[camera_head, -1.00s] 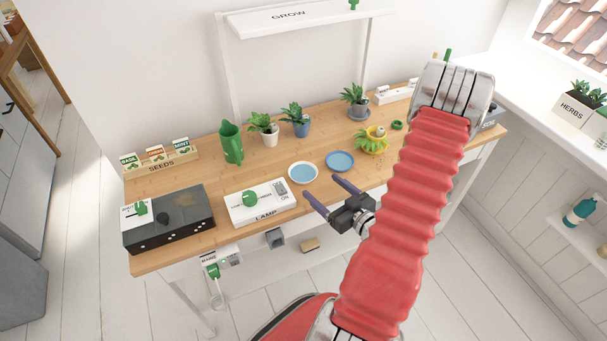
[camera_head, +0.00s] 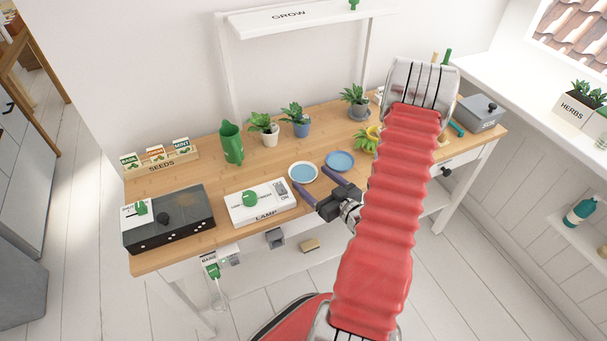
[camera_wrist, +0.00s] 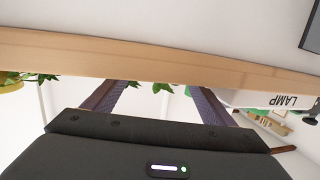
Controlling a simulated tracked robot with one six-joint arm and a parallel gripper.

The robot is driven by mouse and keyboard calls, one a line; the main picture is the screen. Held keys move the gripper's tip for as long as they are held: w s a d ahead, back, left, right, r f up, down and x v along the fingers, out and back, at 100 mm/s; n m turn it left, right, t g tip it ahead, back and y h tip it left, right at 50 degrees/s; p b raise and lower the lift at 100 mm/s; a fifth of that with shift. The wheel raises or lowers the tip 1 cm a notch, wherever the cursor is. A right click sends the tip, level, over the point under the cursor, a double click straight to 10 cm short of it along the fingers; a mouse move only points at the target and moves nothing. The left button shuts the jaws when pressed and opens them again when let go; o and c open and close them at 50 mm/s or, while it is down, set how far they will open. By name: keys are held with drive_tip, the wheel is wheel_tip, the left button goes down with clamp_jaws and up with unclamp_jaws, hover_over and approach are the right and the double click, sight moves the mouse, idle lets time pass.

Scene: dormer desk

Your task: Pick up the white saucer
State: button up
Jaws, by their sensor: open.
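The white saucer (camera_head: 302,183) lies on the wooden desk near its front edge, with a white rim and a blue inside. My gripper (camera_head: 310,177) is open and empty. In the head view its two dark fingers point at the saucer from the front right, and the tips overlap its near side. I cannot tell whether they touch it. The wrist view shows the spread fingers (camera_wrist: 155,97) against the desk's front edge, upside down. The saucer does not show there.
A blue saucer (camera_head: 340,160) lies just right of the white one. The white lamp box (camera_head: 262,205) stands to its left. Potted plants (camera_head: 296,119) and a green jug (camera_head: 231,144) stand behind. The desk's front edge (camera_wrist: 150,66) is close to my fingers.

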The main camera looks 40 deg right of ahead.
sight(307, 178)
drive_tip(key=shift+w+d+f, duration=0.1)
drive_tip(key=shift+w+f, duration=0.1)
drive_tip(key=shift+w, duration=0.75)
drive_tip(key=shift+w+f, duration=0.15)
drive_tip(key=shift+w, duration=0.8)
drive_tip(key=c, duration=0.7)
drive_tip(key=shift+c, duration=0.2)
drive_tip(key=shift+r, duration=0.15)
wheel_tip(307, 178, up, 10)
